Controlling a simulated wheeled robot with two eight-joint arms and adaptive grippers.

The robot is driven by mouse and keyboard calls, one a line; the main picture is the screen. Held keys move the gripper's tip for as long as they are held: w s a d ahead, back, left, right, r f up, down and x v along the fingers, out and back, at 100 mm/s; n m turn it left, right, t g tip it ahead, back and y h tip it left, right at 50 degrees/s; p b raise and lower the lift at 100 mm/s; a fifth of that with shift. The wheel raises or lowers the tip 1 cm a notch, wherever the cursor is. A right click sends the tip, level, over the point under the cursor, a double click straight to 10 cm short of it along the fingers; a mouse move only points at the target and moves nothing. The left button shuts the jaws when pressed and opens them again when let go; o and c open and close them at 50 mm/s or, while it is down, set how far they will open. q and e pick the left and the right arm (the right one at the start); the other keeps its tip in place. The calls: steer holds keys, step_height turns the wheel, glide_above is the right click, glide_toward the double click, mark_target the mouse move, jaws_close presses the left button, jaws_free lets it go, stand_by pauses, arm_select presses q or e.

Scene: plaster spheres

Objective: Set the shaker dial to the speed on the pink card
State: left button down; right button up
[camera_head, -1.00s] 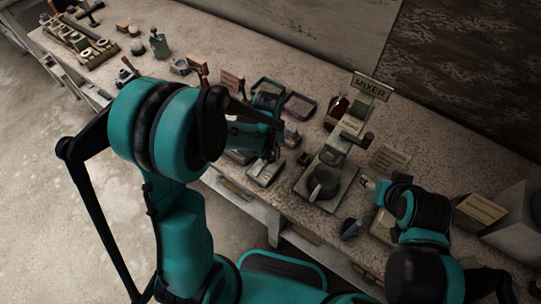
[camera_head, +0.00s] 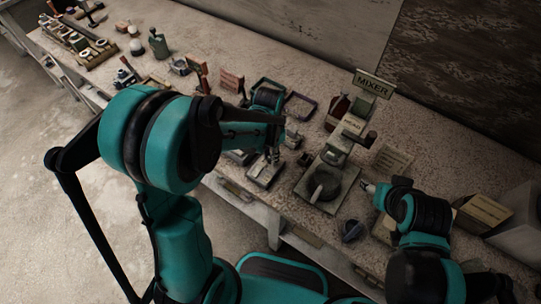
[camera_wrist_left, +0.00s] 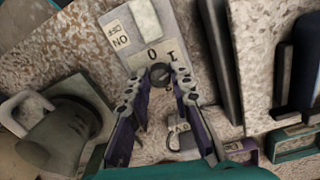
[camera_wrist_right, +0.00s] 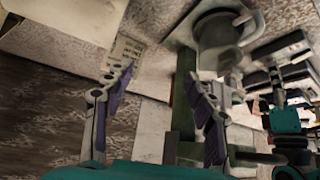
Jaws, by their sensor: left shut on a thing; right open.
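The shaker (camera_head: 263,172) is a pale box near the front edge in the head view, partly hidden by my left gripper (camera_head: 272,155). In the left wrist view its plate shows "0", "1" and an ON/OFF label. My left gripper (camera_wrist_left: 160,80) is shut on the small dark round dial (camera_wrist_left: 160,73) just below the "0". The dial's pointer is too small to read. The pink card (camera_head: 231,82) stands behind the left gripper; its text is unreadable here. My right gripper (camera_head: 369,187) is open and empty, right of the mixer; it also shows in the right wrist view (camera_wrist_right: 160,83).
The mixer (camera_head: 330,175) with a grey cup (camera_head: 323,187) stands right of the shaker, under a MIXER sign (camera_head: 372,84). A brown bottle (camera_head: 338,108) and a dark tray (camera_head: 300,106) are behind. A dark knob-like object (camera_head: 352,231) lies near the front edge.

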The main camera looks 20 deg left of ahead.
arm_select(q)
steer(key=m, duration=0.4)
steer(key=shift+m, duration=0.3)
steer(key=m, duration=0.4)
steer(key=shift+b, duration=0.35)
steer(key=shift+m, duration=0.3)
steer(key=c, duration=1.6)
jaws_free()
step_height(320, 180, up, 12)
steer(key=shift+w, duration=0.2)
